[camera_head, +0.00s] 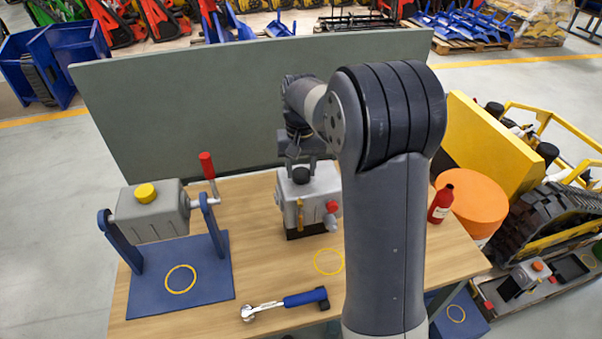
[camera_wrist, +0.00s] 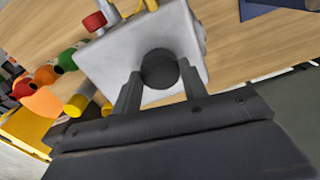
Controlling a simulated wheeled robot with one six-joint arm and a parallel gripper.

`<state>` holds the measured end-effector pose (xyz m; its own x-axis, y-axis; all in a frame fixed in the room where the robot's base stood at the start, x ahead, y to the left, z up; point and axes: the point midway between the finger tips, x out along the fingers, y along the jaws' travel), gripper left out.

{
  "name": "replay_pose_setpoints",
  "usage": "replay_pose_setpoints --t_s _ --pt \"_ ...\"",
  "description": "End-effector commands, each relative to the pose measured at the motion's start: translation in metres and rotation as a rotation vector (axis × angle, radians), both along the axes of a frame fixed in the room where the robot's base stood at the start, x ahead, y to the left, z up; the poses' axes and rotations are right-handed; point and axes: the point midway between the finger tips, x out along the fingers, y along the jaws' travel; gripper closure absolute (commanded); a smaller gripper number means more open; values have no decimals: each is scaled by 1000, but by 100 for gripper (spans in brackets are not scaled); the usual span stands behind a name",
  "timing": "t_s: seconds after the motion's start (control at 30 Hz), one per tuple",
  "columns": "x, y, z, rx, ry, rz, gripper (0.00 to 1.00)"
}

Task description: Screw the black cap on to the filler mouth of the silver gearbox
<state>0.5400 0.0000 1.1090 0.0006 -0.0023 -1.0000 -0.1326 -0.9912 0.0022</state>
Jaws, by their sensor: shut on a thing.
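The silver gearbox (camera_head: 320,195) stands on the wooden table in the middle of the head view, partly behind my arm. Its top face (camera_wrist: 115,68) fills the middle of the wrist view. The black cap (camera_head: 301,174) is at the top of the gearbox; it shows as a dark disc (camera_wrist: 160,69) in the wrist view. My gripper (camera_wrist: 160,75) points down over the gearbox top, with its two fingers shut on the cap, one on each side. The filler mouth is hidden under the cap, and I cannot tell how the cap sits on it.
A grey box with a yellow cap (camera_head: 146,193) hangs in a blue stand at the left. A ratchet wrench (camera_head: 285,304) lies at the table's front. A red bottle (camera_head: 440,204) stands at the right. A grey panel (camera_head: 240,100) rises behind the table. Yellow rings mark bare spots.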

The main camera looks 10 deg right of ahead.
Motion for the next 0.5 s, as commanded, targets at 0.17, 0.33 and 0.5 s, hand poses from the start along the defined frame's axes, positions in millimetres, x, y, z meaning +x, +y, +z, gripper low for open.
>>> replay_pose_setpoints --t_s 0.17,0.33,0.5 --pt "0 0 1 0 -2 -6 79" --pt "0 0 2 0 -1 -141 79" --pt "0 0 2 1 -3 -333 79"
